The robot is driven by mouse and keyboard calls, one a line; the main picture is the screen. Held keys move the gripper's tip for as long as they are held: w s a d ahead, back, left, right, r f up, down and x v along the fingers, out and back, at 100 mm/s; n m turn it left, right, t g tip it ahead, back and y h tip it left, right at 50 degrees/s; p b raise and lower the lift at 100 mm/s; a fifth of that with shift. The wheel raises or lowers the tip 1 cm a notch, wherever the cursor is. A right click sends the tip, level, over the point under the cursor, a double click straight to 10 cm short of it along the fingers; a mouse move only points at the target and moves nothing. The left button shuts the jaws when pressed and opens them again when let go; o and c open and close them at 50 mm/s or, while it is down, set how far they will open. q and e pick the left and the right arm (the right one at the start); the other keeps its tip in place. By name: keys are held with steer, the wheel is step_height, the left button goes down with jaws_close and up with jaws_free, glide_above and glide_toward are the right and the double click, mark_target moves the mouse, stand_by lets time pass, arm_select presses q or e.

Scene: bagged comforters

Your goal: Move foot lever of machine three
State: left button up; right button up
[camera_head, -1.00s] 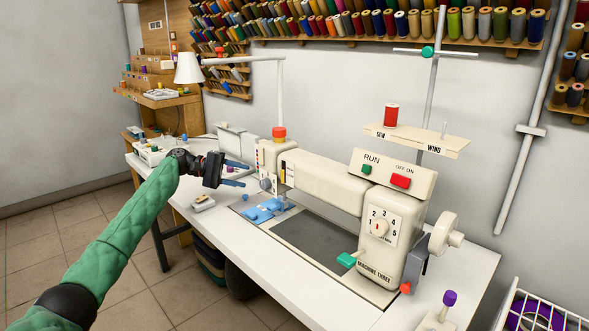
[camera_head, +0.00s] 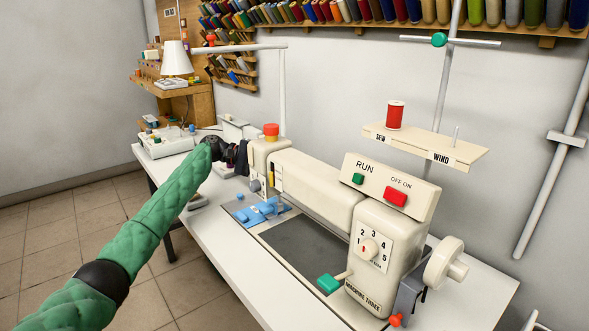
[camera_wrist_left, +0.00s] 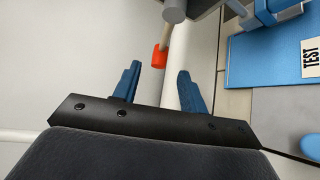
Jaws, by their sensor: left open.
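Machine three (camera_head: 320,190) is a cream sewing machine on a white table, with its name on a label below the dial. In the head view my left arm reaches to the machine's left end. The black gripper body is at the machine head there, and its fingers are hidden. In the left wrist view my left gripper (camera_wrist_left: 158,82) is open, with two blue fingers apart. A pale rod with a red-orange tip (camera_wrist_left: 160,57), perhaps the foot lever, lies just ahead, its tip roughly between the fingertips. Nothing is visibly gripped. My right gripper is out of view.
A green-tipped lever (camera_head: 329,284) and an orange-tipped lever (camera_head: 396,320) are at the machine's near end. A blue piece (camera_head: 258,211) lies below the machine head. A thread stand with a red spool (camera_head: 396,115) stands behind. The table's front strip is clear.

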arm_select(q)
steer(key=shift+x, duration=3.5)
jaws_close()
